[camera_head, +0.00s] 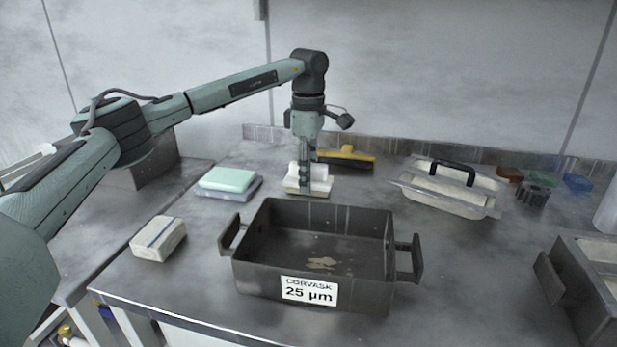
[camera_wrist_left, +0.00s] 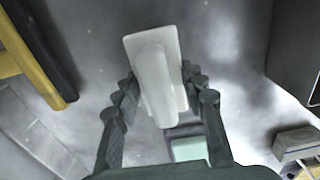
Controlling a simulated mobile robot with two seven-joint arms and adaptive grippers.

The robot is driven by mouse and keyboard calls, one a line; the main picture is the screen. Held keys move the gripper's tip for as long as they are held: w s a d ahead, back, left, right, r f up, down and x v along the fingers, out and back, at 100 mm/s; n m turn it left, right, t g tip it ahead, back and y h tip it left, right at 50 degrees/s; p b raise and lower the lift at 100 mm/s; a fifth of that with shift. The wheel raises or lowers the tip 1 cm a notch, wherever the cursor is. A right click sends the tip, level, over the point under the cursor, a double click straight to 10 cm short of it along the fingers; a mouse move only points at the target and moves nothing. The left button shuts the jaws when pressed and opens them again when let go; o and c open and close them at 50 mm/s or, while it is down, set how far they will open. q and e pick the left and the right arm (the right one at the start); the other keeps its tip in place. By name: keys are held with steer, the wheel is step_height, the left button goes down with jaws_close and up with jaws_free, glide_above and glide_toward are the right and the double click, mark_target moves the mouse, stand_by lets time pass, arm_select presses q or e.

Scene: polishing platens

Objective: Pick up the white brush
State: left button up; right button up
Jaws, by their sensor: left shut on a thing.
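The white brush (camera_head: 318,182) is at the back middle of the metal table, behind the dark bin, with a pale block and a raised grip. My left gripper (camera_head: 305,178) points straight down over it and is shut on it. In the left wrist view the white brush (camera_wrist_left: 158,75) lies between the two dark fingers (camera_wrist_left: 160,100), which close on its grip from both sides. I cannot tell whether the brush touches the table. My right gripper is not in view.
A dark open bin labelled 25 µm (camera_head: 312,290) stands in front. A green-topped block (camera_head: 228,180) is left of the brush, a white block (camera_head: 158,240) nearer. A yellow squeegee (camera_head: 345,158) lies behind, a lidded container (camera_head: 445,190) right. A second bin (camera_head: 595,300) is at the right edge.

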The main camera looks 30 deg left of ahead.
arm_select(q)
steer(key=shift+r, duration=0.45)
steer(key=r, duration=0.3)
steer(key=shift+s+a+r, duration=0.2)
steer(key=shift+s+a, duration=0.1)
steer(key=shift+a, duration=0.05)
steer(key=s+a+r, duration=0.6)
steer(key=s+a, duration=0.1)
steer(key=s, duration=0.1)
steer(key=shift+r+b, duration=0.2)
steer(key=shift+b, duration=0.2)
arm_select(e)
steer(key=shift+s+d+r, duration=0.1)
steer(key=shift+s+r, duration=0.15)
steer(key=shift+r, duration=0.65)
